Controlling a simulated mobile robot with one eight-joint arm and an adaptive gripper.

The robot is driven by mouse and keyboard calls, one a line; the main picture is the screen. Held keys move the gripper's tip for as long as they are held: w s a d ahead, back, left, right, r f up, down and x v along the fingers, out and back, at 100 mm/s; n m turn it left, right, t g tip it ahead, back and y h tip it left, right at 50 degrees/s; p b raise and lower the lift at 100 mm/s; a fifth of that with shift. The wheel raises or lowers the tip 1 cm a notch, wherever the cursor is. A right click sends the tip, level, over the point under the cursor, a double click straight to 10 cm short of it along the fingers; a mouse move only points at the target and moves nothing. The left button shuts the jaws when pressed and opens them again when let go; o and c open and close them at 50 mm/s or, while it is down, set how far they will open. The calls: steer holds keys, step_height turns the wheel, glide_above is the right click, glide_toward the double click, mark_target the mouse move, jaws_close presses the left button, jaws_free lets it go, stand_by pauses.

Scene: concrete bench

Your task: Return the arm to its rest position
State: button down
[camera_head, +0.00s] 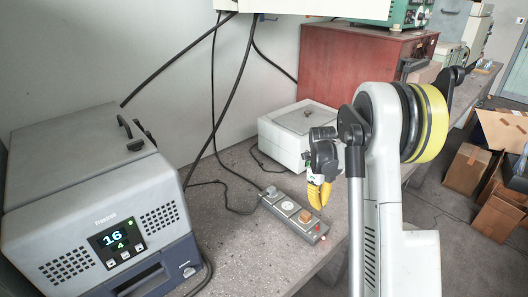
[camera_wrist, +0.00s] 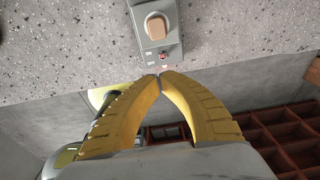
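My gripper (camera_head: 318,205) hangs at the end of my arm over the right part of the bench, near the end of a grey power strip or control box (camera_head: 296,212). In the wrist view my gripper's two yellow fingers (camera_wrist: 160,77) curve together and their tips meet. I see nothing held between them. The grey box (camera_wrist: 174,47) lies just beyond the fingertips, with a tan button (camera_wrist: 157,27) and a small red part (camera_wrist: 163,57) near its end. I cannot tell how high the fingertips are above the bench.
A grey Freezecell-like device (camera_head: 90,215) with a lit display stands at left. A white box (camera_head: 293,150) and a red cabinet (camera_head: 345,65) stand behind my gripper. Black cables (camera_head: 213,100) hang along the wall. Cardboard boxes (camera_head: 466,168) lie on the floor at right.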

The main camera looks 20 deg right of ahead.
steer(key=s+a+r+n+t, duration=0.2)
steer(key=s+a+r+n, duration=0.2)
steer(key=a+r+n, duration=0.35)
steer(key=s+a+r+n+t, duration=0.2)
steer(key=s+a+r+n, duration=0.1)
steer(key=a+r+n, duration=0.45)
steer(key=s+a+r+n+t, duration=0.2)
steer(key=s+a+n, duration=0.2)
steer(key=s+n, duration=0.2)
steer(key=s+a+r+n+t, duration=0.2)
steer(key=s+a+n, duration=0.2)
steer(key=s+n, duration=0.3)
steer(key=n, duration=0.4)
steer(key=shift+s+a+t+y, duration=0.15)
steer(key=shift+a+t+y, duration=0.15)
